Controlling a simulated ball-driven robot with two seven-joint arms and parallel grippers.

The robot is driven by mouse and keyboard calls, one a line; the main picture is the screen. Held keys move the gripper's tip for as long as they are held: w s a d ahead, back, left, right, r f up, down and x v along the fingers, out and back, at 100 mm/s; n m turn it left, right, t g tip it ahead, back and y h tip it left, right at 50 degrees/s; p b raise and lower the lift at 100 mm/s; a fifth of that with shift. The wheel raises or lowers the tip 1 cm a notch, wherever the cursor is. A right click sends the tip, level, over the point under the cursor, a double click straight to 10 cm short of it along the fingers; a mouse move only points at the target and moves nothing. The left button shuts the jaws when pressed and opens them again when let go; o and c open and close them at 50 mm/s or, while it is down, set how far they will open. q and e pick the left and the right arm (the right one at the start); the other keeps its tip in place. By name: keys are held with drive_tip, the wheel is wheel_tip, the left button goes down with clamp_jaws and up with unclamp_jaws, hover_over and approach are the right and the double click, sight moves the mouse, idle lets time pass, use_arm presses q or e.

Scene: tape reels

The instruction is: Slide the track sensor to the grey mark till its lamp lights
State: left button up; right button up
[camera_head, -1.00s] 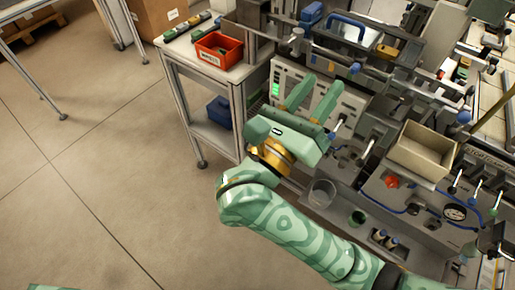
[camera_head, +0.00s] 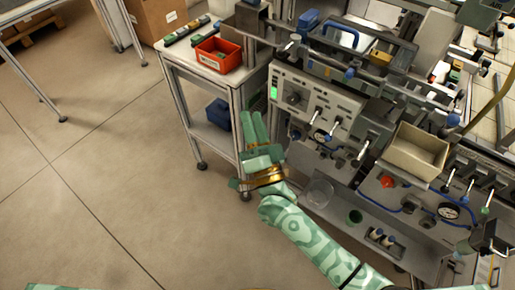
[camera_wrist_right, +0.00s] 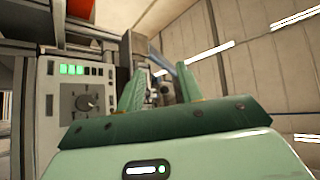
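I cannot surely pick out the track sensor, its lamp or the grey mark in either view. My right gripper (camera_head: 257,116) is at the left end of the machine, in front of the gap between the control panel (camera_head: 330,113) and the small side table. In the right wrist view the fingers of the right gripper (camera_wrist_right: 158,82) stand apart, with nothing held between them. The control panel (camera_wrist_right: 55,115), with its green lit display and a dark knob, shows left of the fingers there. My left gripper is not in view.
A red bin (camera_head: 219,54) stands on the small side table (camera_head: 180,60), with a blue box (camera_head: 218,112) on its lower shelf.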

wheel_tip(320, 180, down, 10)
drive_tip(key=n+g, duration=0.4)
drive_tip(key=shift+d+f, duration=0.25)
drive_tip(key=shift+d, duration=0.2)
